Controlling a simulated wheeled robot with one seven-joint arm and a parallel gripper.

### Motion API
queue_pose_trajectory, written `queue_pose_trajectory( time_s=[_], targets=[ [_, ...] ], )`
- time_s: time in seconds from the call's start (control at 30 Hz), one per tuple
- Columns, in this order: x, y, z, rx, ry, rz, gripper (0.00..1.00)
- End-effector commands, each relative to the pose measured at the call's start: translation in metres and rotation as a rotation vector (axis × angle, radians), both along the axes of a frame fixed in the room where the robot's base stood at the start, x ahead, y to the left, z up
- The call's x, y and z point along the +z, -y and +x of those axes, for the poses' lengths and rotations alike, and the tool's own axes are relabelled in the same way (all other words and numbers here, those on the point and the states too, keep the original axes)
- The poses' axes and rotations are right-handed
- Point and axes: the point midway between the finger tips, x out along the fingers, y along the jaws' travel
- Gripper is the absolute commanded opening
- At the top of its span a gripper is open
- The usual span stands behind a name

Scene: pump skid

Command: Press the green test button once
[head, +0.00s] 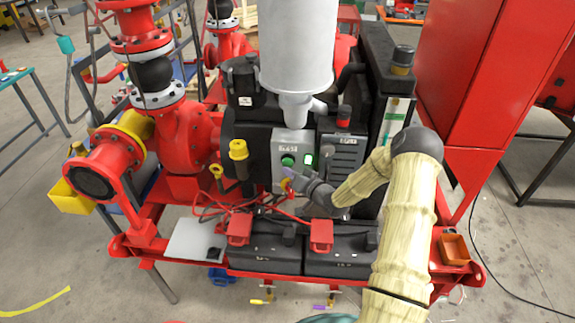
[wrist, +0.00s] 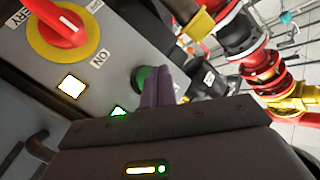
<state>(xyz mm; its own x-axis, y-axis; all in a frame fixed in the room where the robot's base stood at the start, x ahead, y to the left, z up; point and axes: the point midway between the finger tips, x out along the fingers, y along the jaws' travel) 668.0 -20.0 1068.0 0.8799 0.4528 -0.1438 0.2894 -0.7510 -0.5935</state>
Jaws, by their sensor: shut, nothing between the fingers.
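The green test button (head: 288,160) is on the grey control panel (head: 280,182), on the front of the pump skid. In the wrist view the green button (wrist: 139,77) shows at the left of my fingertips and is partly hidden by them. My gripper (head: 287,172) is shut and empty, its tips just below the button in the head view. In the wrist view my gripper (wrist: 158,70) has its purple fingers closed together and pointing at the panel beside the button. I cannot tell whether the tips touch the button.
A red rotary switch (wrist: 62,25) on a yellow disc and a lit square lamp (wrist: 71,86) are on the panel. Yellow-capped fittings (head: 238,150) stand left of the panel, above black battery boxes (head: 265,254) with red cables.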

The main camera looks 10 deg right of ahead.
Motion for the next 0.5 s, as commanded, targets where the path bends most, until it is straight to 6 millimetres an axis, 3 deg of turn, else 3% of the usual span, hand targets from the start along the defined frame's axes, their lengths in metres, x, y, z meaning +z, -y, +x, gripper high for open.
queue_pose_trajectory(
  time_s=[0.27,0.5],
  targets=[
    [0.0,-0.001,-0.002,0.001,-0.001,0.0,0.0],
    [-0.001,-0.006,-0.018,0.001,-0.002,0.0,0.0]
  ],
)
